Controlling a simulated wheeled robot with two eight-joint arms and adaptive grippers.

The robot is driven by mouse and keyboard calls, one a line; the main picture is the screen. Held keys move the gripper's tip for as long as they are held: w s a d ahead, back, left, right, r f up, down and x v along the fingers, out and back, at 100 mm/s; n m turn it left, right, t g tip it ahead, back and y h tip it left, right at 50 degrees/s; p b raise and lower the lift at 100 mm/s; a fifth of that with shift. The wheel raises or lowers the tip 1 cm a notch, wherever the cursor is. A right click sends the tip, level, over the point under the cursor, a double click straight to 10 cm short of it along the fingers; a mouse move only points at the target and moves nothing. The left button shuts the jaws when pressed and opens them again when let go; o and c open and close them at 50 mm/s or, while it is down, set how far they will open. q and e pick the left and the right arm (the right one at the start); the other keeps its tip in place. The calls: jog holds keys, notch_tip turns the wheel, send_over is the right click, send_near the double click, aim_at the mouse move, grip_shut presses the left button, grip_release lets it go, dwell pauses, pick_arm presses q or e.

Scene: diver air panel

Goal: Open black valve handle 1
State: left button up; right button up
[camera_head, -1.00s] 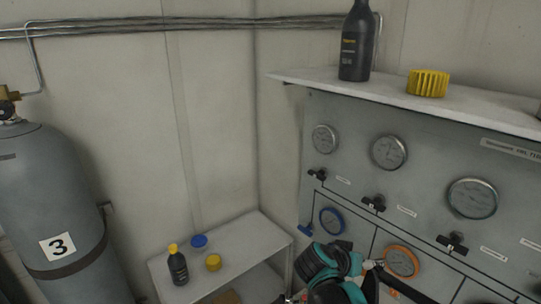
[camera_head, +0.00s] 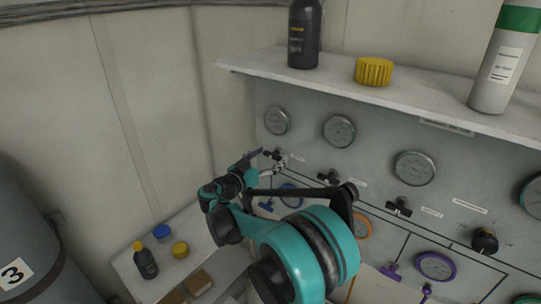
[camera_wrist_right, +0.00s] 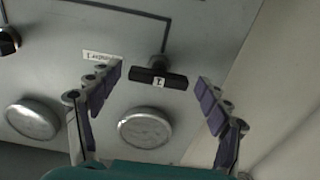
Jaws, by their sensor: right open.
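Black valve handle 1 (camera_wrist_right: 159,78) is a black T-shaped handle on the grey panel, with a small white label reading 1. It lies crosswise in the right wrist view, which looks upside down. My right gripper (camera_wrist_right: 160,97) is open, its two segmented fingers on either side of the handle, with gaps to both ends. In the head view my right gripper (camera_head: 267,163) is at the panel's left part, at this handle (camera_head: 275,154), which it partly hides. I cannot tell the exact depth between fingertips and handle. My left gripper is not in view.
Gauges (camera_head: 339,131) and more black handles (camera_head: 398,206) line the panel. A shelf (camera_head: 420,92) above holds a dark bottle (camera_head: 304,35), a yellow cap (camera_head: 374,71) and a green-banded cylinder (camera_head: 505,60). A low table (camera_head: 205,240) stands at left below.

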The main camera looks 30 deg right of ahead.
jog(key=shift+w+d, duration=0.1)
jog(key=shift+d, duration=0.45)
jog(key=c, duration=1.2)
